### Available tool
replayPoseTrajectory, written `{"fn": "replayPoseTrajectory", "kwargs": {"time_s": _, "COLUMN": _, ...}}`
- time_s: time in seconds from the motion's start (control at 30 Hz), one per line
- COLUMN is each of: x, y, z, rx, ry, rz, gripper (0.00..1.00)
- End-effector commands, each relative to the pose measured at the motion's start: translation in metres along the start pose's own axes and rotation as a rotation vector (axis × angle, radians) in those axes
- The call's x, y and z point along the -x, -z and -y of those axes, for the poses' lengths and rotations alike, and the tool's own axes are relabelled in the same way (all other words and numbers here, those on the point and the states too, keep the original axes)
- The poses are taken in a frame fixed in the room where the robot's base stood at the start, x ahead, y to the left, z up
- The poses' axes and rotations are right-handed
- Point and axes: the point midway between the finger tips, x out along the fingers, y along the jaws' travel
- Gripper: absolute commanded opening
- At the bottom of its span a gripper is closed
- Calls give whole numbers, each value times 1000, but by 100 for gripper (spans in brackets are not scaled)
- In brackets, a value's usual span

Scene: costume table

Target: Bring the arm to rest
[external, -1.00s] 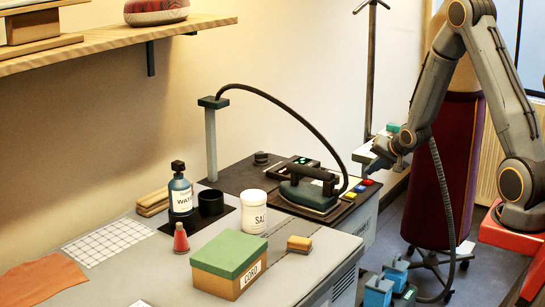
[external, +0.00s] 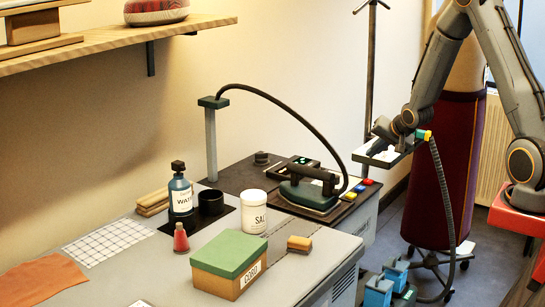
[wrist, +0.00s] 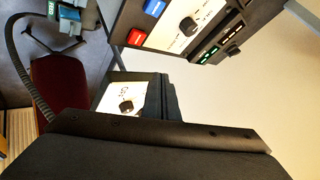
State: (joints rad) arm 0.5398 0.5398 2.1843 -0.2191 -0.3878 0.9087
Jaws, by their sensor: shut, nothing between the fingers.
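My gripper (external: 377,149) is at the end of my raised arm, at the right of the external view. It is shut and empty, to the right of the iron and in front of the dark red padded stand (external: 455,165). It looks apart from the worktable, and its tips are small in this view. In the wrist view, dark parts of my gripper fill the lower edge.
The iron (external: 308,190) rests on its station by coloured buttons. A green-lidded box (external: 229,262), a salt jar (external: 254,211) and a water bottle (external: 180,191) stand on the worktable (external: 140,275). Blue clamps (external: 379,290) stand low at the right.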

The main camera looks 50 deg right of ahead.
Motion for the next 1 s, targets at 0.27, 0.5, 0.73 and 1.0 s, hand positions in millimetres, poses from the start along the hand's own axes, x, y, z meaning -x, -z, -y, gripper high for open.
{"fn": "replayPoseTrajectory", "kwargs": {"time_s": 0.27, "x": -1, "y": 0, "z": 0, "rx": 0, "ry": 0, "rz": 0, "gripper": 0}}
{"fn": "replayPoseTrajectory", "kwargs": {"time_s": 0.5, "x": 9, "y": -19, "z": 9, "rx": 62, "ry": -13, "rz": 33, "gripper": 0}}
{"fn": "replayPoseTrajectory", "kwargs": {"time_s": 0.73, "x": 79, "y": -129, "z": 33, "rx": 445, "ry": -83, "rz": 257, "gripper": 0}}
{"fn": "replayPoseTrajectory", "kwargs": {"time_s": 1.0, "x": 190, "y": -252, "z": 11, "rx": 939, "ry": -97, "rz": 580, "gripper": 0}}
